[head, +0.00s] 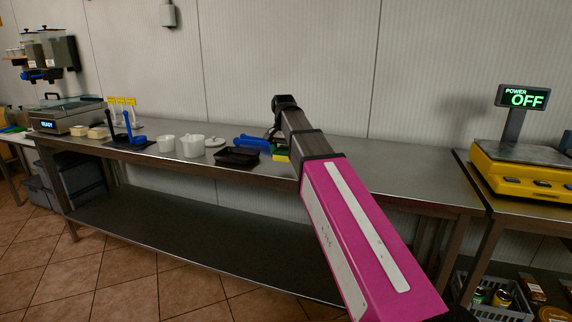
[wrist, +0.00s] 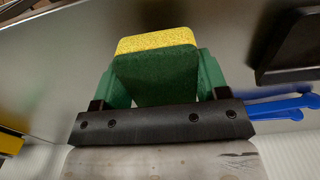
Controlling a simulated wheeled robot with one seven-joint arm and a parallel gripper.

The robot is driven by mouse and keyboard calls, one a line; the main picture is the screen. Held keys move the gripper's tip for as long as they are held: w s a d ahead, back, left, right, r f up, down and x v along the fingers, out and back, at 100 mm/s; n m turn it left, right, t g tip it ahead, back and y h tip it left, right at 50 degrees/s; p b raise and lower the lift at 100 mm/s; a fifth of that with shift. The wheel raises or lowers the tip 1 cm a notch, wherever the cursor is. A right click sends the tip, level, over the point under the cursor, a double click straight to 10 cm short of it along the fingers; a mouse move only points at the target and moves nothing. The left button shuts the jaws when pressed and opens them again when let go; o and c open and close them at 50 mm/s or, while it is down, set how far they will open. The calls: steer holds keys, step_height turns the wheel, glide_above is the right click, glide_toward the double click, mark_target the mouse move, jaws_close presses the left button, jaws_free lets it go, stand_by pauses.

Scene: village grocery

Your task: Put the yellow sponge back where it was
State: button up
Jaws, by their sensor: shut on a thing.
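The sponge (wrist: 157,42) has a yellow layer and a dark green layer. In the wrist view my gripper (wrist: 156,76) is shut on it, with one green finger at each side. In the head view the sponge (head: 281,157) shows as a small yellow and green patch just left of my arm, over the steel counter (head: 400,185). My arm hides most of the gripper there. I cannot tell whether the sponge touches the counter.
A black tray (head: 238,156) and a blue object (head: 252,142) lie left of the sponge in the head view. White pots (head: 193,146) stand further left. A yellow scale (head: 520,168) stands at the right. The counter right of my arm is clear.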

mark_target(286, 170)
steer(key=shift+w+d+f, duration=0.4)
steer(key=shift+d, duration=0.05)
steer(key=shift+f, duration=1.95)
steer(key=shift+f, duration=0.1)
steer(key=o, duration=0.9)
steer(key=shift+o, duration=0.2)
step_height(286, 170, up, 12)
steer(key=shift+r, duration=0.1)
steer(key=shift+s, duration=0.15)
